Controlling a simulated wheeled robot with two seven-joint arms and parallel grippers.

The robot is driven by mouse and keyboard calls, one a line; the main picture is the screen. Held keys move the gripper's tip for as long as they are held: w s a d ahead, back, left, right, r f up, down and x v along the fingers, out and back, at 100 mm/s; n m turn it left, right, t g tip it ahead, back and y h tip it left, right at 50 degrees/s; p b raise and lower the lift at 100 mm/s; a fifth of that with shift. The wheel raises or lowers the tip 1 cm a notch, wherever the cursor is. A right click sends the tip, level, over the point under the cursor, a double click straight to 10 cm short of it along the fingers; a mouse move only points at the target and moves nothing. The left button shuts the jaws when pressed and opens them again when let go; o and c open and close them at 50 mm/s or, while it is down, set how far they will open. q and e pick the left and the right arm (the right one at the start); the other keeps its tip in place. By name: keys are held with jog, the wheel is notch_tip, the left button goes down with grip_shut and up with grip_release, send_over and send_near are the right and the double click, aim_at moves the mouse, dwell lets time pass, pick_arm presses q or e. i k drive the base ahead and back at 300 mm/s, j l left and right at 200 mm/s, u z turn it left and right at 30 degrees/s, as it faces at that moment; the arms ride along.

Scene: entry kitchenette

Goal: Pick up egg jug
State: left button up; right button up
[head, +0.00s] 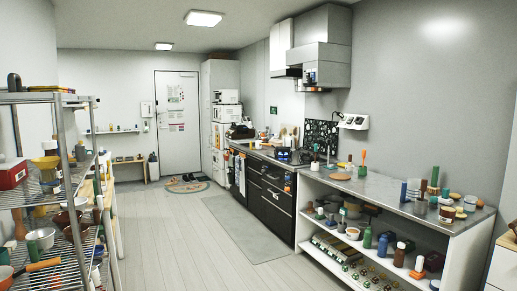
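I cannot pick out an egg jug with certainty; the small items are too far away to tell apart. Many bottles, cups and bowls stand on the right counter (385,190) and on the shelves below it. Among them is a blue upright bottle (403,192) near the counter's front edge. A dark green bottle (367,238) stands on the shelf beneath. Neither of my grippers shows in the head view.
A metal wire rack (75,99) with bowls and pans stands close on the left. Dark kitchen cabinets (270,200) line the right, with a grey mat (245,232) before them.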

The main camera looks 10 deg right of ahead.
aim_at(257, 146)
jog(key=z, duration=0.3)
jog(key=i, duration=7.65)
jog(key=l+z, duration=0.05)
jog(key=l, duration=0.15)
